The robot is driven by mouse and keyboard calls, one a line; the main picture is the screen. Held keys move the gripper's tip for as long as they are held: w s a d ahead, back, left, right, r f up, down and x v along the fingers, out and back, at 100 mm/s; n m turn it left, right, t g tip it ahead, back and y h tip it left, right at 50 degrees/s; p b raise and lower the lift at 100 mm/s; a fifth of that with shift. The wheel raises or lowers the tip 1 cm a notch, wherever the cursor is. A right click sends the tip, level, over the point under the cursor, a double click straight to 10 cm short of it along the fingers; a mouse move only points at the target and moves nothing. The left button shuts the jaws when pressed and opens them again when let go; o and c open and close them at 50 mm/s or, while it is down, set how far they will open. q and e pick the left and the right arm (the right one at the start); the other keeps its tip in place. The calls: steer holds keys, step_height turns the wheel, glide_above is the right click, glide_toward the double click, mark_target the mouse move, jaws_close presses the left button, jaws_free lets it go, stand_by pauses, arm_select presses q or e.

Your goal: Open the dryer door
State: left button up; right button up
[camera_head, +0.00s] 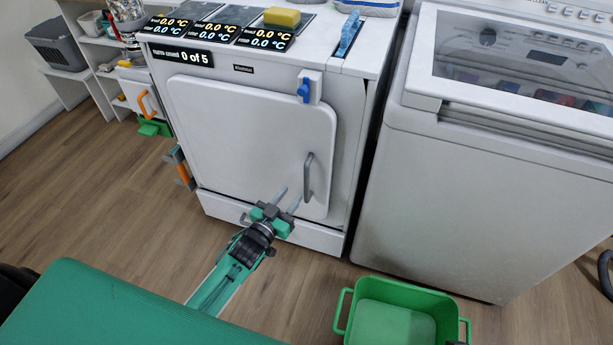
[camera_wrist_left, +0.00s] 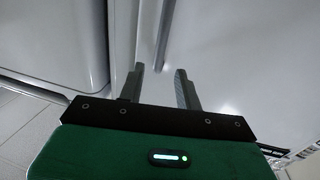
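The white dryer door (camera_head: 245,135) is a rounded panel on the dryer's front and looks shut. Its grey vertical bar handle (camera_head: 308,177) is at the door's lower right. My left gripper (camera_head: 290,196) is open and empty, just left of and slightly below the handle, with its fingers pointing at the door. In the left wrist view the handle (camera_wrist_left: 164,40) lies beyond the fingertips, roughly in line with the gap of my left gripper (camera_wrist_left: 160,82). I see no contact with it. My right gripper is not in view.
A white washing machine (camera_head: 455,190) stands to the right of the dryer. A green bin (camera_head: 395,295) is on the floor at the lower right. A blue latch (camera_head: 304,90) sits at the door's upper right. A yellow sponge (camera_head: 282,17) lies on top. The floor at left is clear.

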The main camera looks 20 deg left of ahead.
mark_target(305, 177)
arm_select(q)
steer(key=b+x, duration=0.1)
steer(key=x, duration=0.8)
steer(key=shift+w+d, duration=0.1)
steer(key=shift+w, duration=0.25)
steer(key=shift+c, duration=0.2)
jaws_close()
